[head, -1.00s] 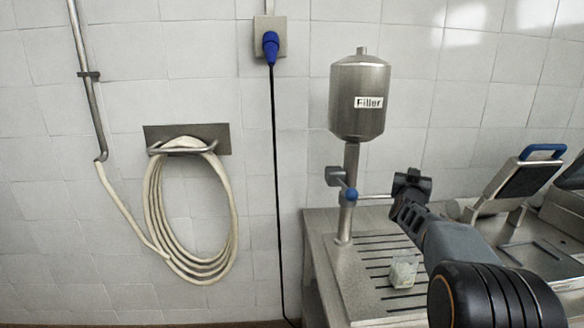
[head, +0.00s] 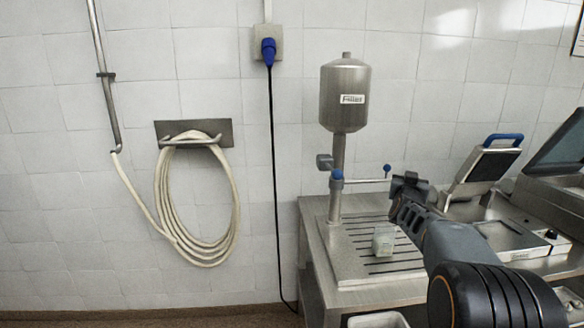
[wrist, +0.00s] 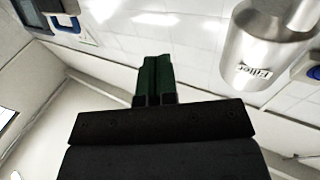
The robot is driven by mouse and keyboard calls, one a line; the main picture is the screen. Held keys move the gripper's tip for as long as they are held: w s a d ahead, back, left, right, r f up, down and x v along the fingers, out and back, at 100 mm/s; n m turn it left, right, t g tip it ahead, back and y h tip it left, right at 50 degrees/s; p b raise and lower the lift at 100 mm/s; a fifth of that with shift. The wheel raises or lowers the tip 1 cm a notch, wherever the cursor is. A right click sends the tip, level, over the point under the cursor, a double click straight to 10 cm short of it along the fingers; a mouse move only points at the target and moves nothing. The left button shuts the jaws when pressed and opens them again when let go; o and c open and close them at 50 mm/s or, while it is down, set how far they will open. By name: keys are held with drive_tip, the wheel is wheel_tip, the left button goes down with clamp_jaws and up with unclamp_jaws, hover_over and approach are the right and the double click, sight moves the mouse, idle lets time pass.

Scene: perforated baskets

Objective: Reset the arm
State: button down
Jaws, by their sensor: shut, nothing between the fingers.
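My arm reaches in from the lower right of the head view. My gripper (head: 409,182) is near the counter's right part, in front of the filler's side lever as seen in this view. In the wrist view the two green-dark fingers (wrist: 156,82) are together and empty. The wrist view is tilted and shows the wall and the steel filler tank.
The steel filler (head: 345,95) stands on the slotted counter (head: 345,262), with a small clear perforated basket (head: 383,240) under it. A press with a blue handle (head: 490,165) is at right. A coiled hose (head: 163,200) hangs on the wall at left.

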drive_tip(key=s+a+f+n+g+y, duration=0.1)
drive_tip(key=s+a+f+g+y, duration=0.25)
drive_tip(key=f, duration=0.45)
drive_tip(key=s+a+f+n+g+y, duration=0.1)
drive_tip(key=s+a+f+g+y, duration=0.3)
drive_tip(key=f, duration=0.3)
drive_tip(key=s+a+f+n+g+p, duration=0.1)
drive_tip(key=s+a+g, duration=0.2)
drive_tip(key=s, duration=1.1)
drive_tip(key=s+a+f+n+g+p, duration=0.1)
drive_tip(key=s+a, duration=0.6)
drive_tip(key=s, duration=0.8)
drive_tip(key=shift+s+a+f+n+g, duration=0.15)
drive_tip(key=shift+a+f+n+g, duration=0.2)
drive_tip(key=shift+n+g, duration=0.65)
